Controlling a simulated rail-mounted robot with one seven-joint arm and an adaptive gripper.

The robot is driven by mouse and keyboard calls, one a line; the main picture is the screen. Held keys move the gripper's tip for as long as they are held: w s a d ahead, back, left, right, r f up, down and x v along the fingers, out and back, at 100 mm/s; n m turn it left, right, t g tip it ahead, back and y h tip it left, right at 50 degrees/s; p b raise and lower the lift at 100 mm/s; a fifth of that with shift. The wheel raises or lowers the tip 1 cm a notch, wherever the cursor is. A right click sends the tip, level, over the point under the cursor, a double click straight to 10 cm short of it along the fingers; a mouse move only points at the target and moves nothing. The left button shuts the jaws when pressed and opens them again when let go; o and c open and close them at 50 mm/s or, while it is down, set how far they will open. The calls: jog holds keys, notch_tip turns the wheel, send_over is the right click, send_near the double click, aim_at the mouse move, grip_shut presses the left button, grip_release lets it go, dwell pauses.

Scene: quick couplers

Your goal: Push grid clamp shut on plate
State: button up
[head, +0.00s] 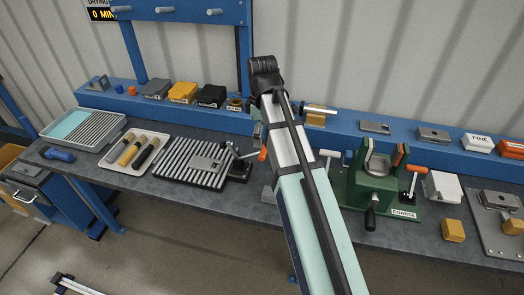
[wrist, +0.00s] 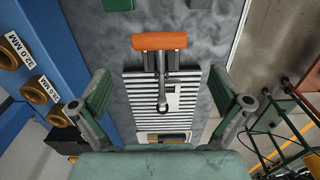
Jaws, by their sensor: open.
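The grid clamp shows in the wrist view as a metal lever with an orange handle (wrist: 160,41), near the top middle. In the head view its orange handle (head: 262,154) is beside my arm, and its metal body stands at the right end of the slatted grid (head: 175,172). A grey plate (head: 207,158) lies on the slats beside the clamp. The lever covers part of the slats in the wrist view, and I cannot tell there whether the clamp touches the plate. My gripper (wrist: 160,82) is open, with its green-padded fingers apart on either side of the lever.
A tray of dark and yellow tools (head: 135,151) lies left of the grid. A blue ledge (head: 330,125) runs along the back, with coloured blocks and labelled rings (wrist: 36,90).

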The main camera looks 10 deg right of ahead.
aim_at(262, 150)
notch_tip(262, 150, down, 9)
jog(key=shift+r+p, duration=0.2)
jog(key=shift+p, duration=0.65)
jog(key=c, duration=1.7)
jog(key=shift+o, duration=0.2)
